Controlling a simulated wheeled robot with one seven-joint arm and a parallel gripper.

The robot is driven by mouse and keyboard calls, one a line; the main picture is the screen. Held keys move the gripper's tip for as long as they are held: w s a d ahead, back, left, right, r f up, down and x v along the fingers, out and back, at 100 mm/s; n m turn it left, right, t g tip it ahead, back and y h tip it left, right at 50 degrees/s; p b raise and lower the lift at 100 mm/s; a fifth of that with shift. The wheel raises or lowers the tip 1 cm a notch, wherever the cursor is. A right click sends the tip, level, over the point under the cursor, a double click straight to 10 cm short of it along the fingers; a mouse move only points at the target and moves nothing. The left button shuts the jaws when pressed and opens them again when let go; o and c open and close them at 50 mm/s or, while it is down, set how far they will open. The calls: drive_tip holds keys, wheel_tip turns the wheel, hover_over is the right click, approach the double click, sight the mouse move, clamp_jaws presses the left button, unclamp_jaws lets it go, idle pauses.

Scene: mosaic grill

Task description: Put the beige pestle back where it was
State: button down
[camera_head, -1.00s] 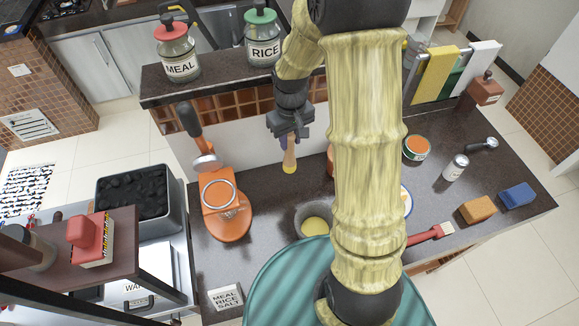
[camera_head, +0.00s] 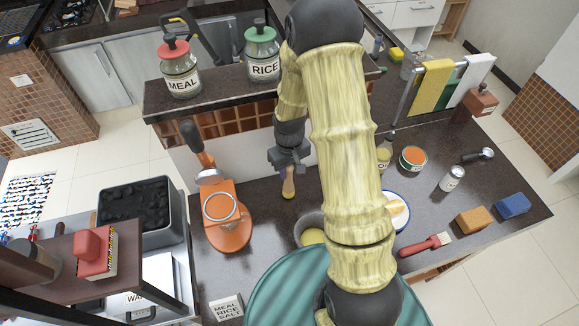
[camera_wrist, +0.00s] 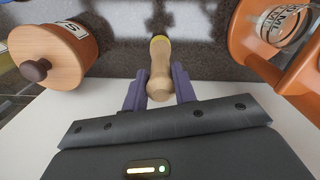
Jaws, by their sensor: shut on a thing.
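My gripper (camera_head: 287,170) is shut on the beige pestle (camera_head: 288,188), which hangs below it with its yellowish end down. In the wrist view the pestle (camera_wrist: 160,70) sits between the two purple-grey fingers (camera_wrist: 160,90), its rounded end nearest me. The grey mortar (camera_head: 309,226) with yellow contents stands on the dark counter, in front of and a little right of the pestle, partly hidden by my arm. The pestle is apart from the mortar.
An orange stand (camera_head: 226,222) with a ring is left of the pestle. A wooden salt jar (camera_wrist: 52,55) shows in the wrist view. MEAL (camera_head: 181,72) and RICE (camera_head: 263,58) jars stand on the raised ledge behind. A plate (camera_head: 397,212) and red brush (camera_head: 425,245) lie to the right.

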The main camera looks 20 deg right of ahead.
drive_tip(key=shift+d, duration=0.1)
drive_tip(key=shift+f, duration=0.15)
drive_tip(key=c, duration=1.1)
unclamp_jaws()
wheel_tip(320, 180, up, 12)
drive_tip(key=b, duration=0.3)
drive_tip(key=shift+b, duration=0.3)
